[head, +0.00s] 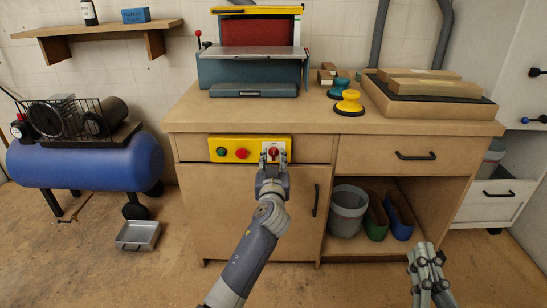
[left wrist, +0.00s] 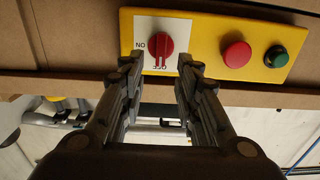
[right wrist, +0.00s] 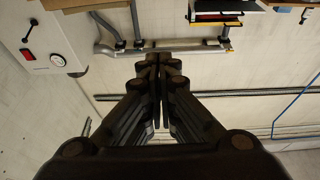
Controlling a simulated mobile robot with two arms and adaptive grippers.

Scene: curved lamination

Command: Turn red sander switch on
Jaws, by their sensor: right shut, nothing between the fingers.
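The red rotary switch (head: 273,154) sits on a white plate at the right end of the yellow control panel (head: 200,143) on the cabinet front. My left gripper (head: 274,158) is open in front of the switch; contact does not show. My right gripper (head: 427,258) is shut and empty at the lower right, away from the panel; its fingers also meet in the right wrist view (right wrist: 161,62).
The panel also carries a green button (head: 222,152) and a red button (head: 241,154). The sander (head: 250,65) stands on the workbench (head: 190,120) above. A blue compressor (head: 85,165) is at left. A grey bucket (head: 347,212) sits in the open shelf. A metal tray (head: 138,236) lies on the floor.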

